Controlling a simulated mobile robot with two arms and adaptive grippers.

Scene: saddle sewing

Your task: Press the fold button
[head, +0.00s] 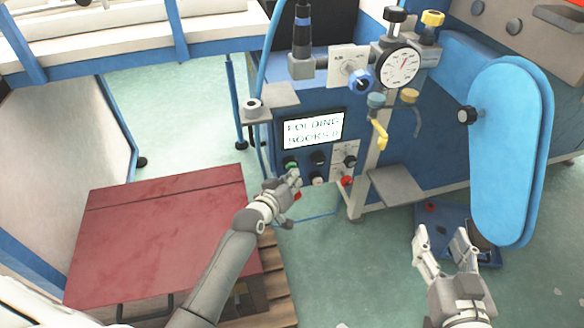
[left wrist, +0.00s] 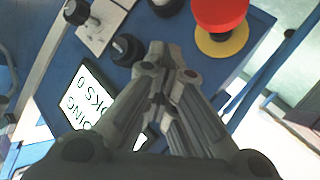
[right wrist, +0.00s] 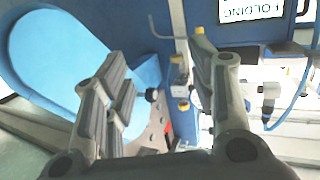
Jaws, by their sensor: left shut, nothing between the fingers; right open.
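The blue control panel (head: 277,149) has a lit display (head: 313,129) reading "FOLDING BOOKS", with a second line partly legible. Below it are a green button (head: 291,163), black knobs (head: 318,157) and a red button low down, partly hidden by my gripper. My left gripper (head: 293,178) is shut and empty, its tips at the panel just below the green button; I cannot tell if they touch. In the left wrist view the shut tips (left wrist: 165,68) lie between a black knob (left wrist: 127,49) and a red mushroom button (left wrist: 219,14) on a yellow ring. My right gripper (head: 441,240) is open and empty, away from the panel.
A pressure gauge (head: 400,67) and valves stand above the panel. A large blue rounded cover (head: 510,150) is at the right. A red-topped box (head: 160,225) on a pallet lies left of my left arm. Green floor (head: 370,270) is clear between my arms.

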